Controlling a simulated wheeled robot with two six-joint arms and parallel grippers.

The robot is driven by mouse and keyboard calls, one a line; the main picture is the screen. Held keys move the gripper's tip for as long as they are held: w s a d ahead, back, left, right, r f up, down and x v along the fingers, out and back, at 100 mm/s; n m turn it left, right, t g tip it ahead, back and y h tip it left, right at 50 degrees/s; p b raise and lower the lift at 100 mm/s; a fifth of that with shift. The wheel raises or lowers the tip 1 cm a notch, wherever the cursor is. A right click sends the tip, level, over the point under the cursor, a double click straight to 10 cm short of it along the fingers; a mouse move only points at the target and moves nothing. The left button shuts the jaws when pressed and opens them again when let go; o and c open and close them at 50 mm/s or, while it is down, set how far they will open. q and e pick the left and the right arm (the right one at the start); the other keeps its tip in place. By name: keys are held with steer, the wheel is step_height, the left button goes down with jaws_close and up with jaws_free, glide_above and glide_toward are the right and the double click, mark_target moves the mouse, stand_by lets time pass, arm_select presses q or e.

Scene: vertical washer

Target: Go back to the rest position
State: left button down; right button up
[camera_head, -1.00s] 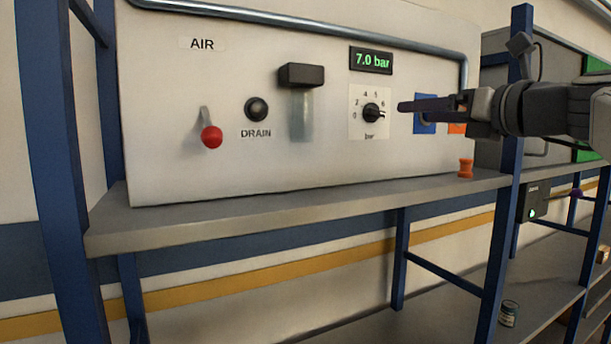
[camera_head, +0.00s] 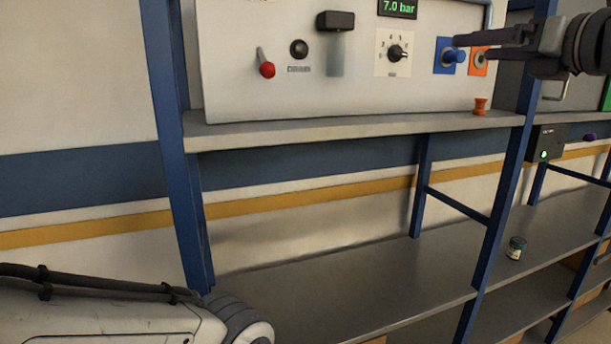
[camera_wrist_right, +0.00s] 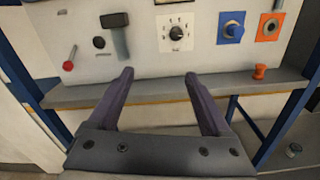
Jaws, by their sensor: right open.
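My right gripper (camera_head: 457,38) comes in from the right in the head view, in front of the white air panel (camera_head: 240,90) near its blue and orange fittings. In the right wrist view its two purple fingers (camera_wrist_right: 158,82) stand wide apart with nothing between them, pointing at the panel. Part of a white and grey arm of mine (camera_head: 120,310) shows at the lower left of the head view; no left gripper shows.
The panel stands on a grey shelf (camera_head: 350,129) with blue posts (camera_head: 168,130). It carries a red-tipped lever (camera_head: 267,69), a black dial (camera_head: 395,52) and a display reading 7.0 bar. A small orange piece (camera_head: 480,106) stands on the shelf edge. A small can (camera_head: 516,248) is on the lower shelf.

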steer(key=s+a+f+n+g+y+b, duration=0.15)
steer(key=a+f+n+g, duration=0.4)
steer(key=f, duration=0.65)
steer(key=s+a+f+n+g+b, duration=0.2)
steer(key=a+f+n+b, duration=0.1)
steer(key=a+f+n, duration=0.55)
steer(key=s+a+f+n+g+b, duration=0.2)
steer(key=a+f+n+g, duration=0.35)
steer(key=f, duration=0.85)
steer(key=s+a+f+n+g+h+b, duration=0.1)
steer(key=s+f+n+g+h+b, duration=0.1)
steer(key=s+f+n, duration=0.8)
steer(key=s+a+f+n+g+h+b, duration=0.1)
steer(key=s+f+n+h+b, duration=0.3)
steer(key=s+f+n, duration=0.6)
step_height(320, 180, down, 6)
steer(key=shift+s+a+r+n+g, duration=0.15)
steer(key=shift+n+g, duration=0.35)
steer(key=shift+n, duration=0.55)
